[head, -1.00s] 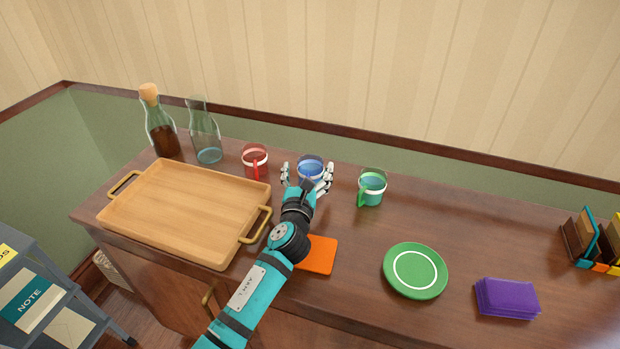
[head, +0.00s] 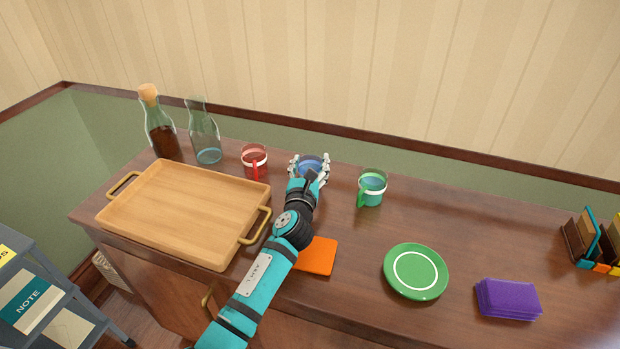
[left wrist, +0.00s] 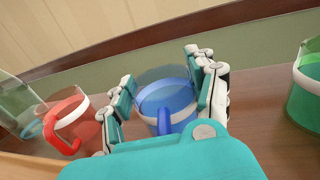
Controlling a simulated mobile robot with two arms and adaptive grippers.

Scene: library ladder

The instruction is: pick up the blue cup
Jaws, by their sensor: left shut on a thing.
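The blue cup (head: 311,163) stands on the wooden counter near the back, between a red cup and a green cup. It has a clear upper rim, a white band and a blue handle. In the left wrist view the blue cup (left wrist: 168,97) sits between the two fingers, its handle facing the palm. My left gripper (head: 309,168) reaches from the front and is shut on the blue cup, one finger on each side. It also shows in the left wrist view (left wrist: 163,95). The cup's lower part is hidden by the gripper in the head view. My right gripper is not seen.
The red cup (head: 255,161) stands close on the left, the green cup (head: 371,188) on the right. A wooden tray (head: 157,248), a corked bottle (head: 160,130) and a glass carafe (head: 204,135) are at left. In front lie an orange coaster (head: 318,257), green plate (head: 415,285) and purple stack (head: 508,299).

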